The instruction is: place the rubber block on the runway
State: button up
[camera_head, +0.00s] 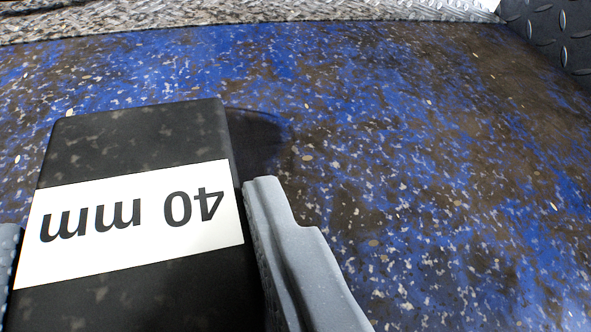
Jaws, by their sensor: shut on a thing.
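The rubber block (140,135) is black, with a white label that reads "40 mm" upside down. It is at the lower left of the head camera view. My gripper (130,240) is shut on the block, with a grey finger along its right side and a sliver of the other finger at the left edge. The block's near end runs out of the picture. A dark shadow lies on the floor just right of its far end. I cannot tell whether the block touches the floor. No part is clearly recognisable as the runway.
The floor (400,150) is worn blue and brown with pale flecks, and is clear ahead and to the right. A metallic, textured strip (250,18) runs along the far edge. A dark tread-plate surface (560,35) stands at the top right corner.

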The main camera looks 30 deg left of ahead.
aim_at(236, 215)
jog(key=shift+w+f, duration=0.2)
jog(key=shift+w, duration=1.4)
jog(key=shift+w+f+b, duration=0.15)
jog(key=shift+w+b, duration=0.05)
jog(key=shift+b, duration=0.2)
notch_tip(236, 215, down, 3)
jog(key=shift+f+b, duration=0.15)
jog(key=shift+b, duration=0.75)
jog(key=o, duration=1.2)
jog(key=shift+s+d, duration=0.1)
